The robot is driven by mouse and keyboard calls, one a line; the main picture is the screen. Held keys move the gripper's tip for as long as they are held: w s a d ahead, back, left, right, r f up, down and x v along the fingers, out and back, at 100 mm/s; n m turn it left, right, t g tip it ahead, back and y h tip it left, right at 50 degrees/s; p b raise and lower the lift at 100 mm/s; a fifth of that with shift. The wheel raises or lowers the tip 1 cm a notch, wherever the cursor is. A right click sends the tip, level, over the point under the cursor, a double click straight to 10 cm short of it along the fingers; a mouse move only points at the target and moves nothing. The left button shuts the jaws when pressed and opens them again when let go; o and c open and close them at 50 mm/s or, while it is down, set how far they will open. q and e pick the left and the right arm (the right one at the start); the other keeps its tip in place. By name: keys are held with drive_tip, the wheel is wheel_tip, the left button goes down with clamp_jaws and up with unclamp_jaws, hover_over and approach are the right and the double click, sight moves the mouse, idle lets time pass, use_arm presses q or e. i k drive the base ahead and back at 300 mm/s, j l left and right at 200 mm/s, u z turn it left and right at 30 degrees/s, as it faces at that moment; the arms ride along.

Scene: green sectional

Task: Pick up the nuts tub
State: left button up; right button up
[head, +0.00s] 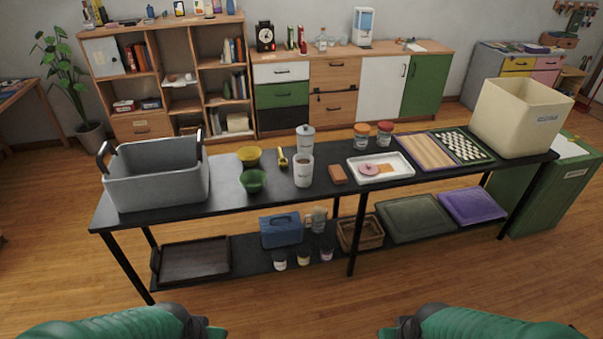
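No label reads clearly as nuts, so I cannot tell for sure which container is the nuts tub. Two small jars stand at the back of the black table, one with an orange lid (361,136) and one with a red lid (384,133). Several small tubs (303,257) stand on the lower shelf. My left gripper (216,332) shows only in part at the bottom left edge, and my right gripper (387,332) at the bottom right edge. Both are in front of the table, apart from everything on it. Their fingers are not clear.
The black table (235,205) holds a grey basket (157,184), bowls (253,181), a white cup (303,171), a canister (305,138), a white tray (407,172), game boards (462,147) and a cream bin (520,117). Its front middle strip is mostly clear.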

sight(303, 163)
drive_tip(key=i+u, duration=0.2)
drive_tip(key=i, duration=0.25)
drive_tip(key=i+u, duration=0.25)
drive_tip(key=i, duration=0.15)
drive_tip(key=i+l+u, duration=0.2)
drive_tip(key=i, duration=0.25)
drive_tip(key=i+l+u, duration=0.25)
drive_tip(key=i, duration=0.15)
